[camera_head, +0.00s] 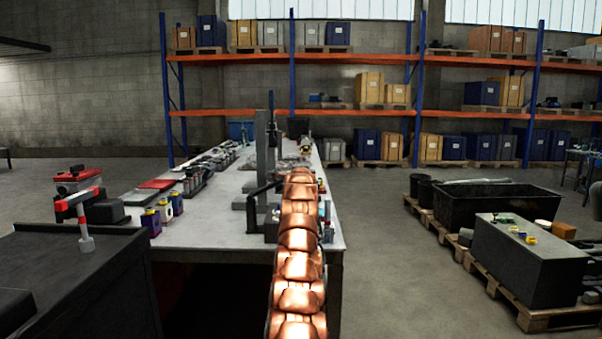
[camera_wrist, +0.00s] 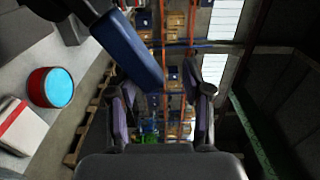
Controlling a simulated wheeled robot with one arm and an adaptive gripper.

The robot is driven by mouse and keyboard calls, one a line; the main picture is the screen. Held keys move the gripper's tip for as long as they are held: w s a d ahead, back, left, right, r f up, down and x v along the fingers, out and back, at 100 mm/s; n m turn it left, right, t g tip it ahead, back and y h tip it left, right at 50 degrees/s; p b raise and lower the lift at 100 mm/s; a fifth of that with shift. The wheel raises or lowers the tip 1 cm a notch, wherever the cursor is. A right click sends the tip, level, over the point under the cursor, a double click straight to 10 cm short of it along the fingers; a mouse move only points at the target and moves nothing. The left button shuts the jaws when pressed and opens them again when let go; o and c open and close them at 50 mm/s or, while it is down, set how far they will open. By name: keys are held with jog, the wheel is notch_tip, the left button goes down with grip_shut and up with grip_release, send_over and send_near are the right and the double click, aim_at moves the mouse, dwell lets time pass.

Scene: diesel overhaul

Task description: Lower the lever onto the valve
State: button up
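My gripper (camera_wrist: 163,98) shows in the wrist view with its two dark fingers apart, and I see nothing clamped between them. A blue bar with a dark upper end, likely the lever (camera_wrist: 130,48), slants down from the upper left and ends in front of the gap between the fingers. I cannot tell whether it touches them. In the head view, a grey upright stand (camera_head: 262,145) with a black arm rises from the bench, beside my copper-coloured arm. My arm hides the gripper there. I cannot make out the valve in either view.
A dark cabinet (camera_head: 75,285) stands at near left. A pallet with a grey block (camera_head: 530,262) is at right, with open floor between.

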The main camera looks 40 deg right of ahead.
dwell(0.3)
jog(key=b+v, duration=0.9)
jog(key=b, duration=0.3)
dwell(1.1)
dwell(0.7)
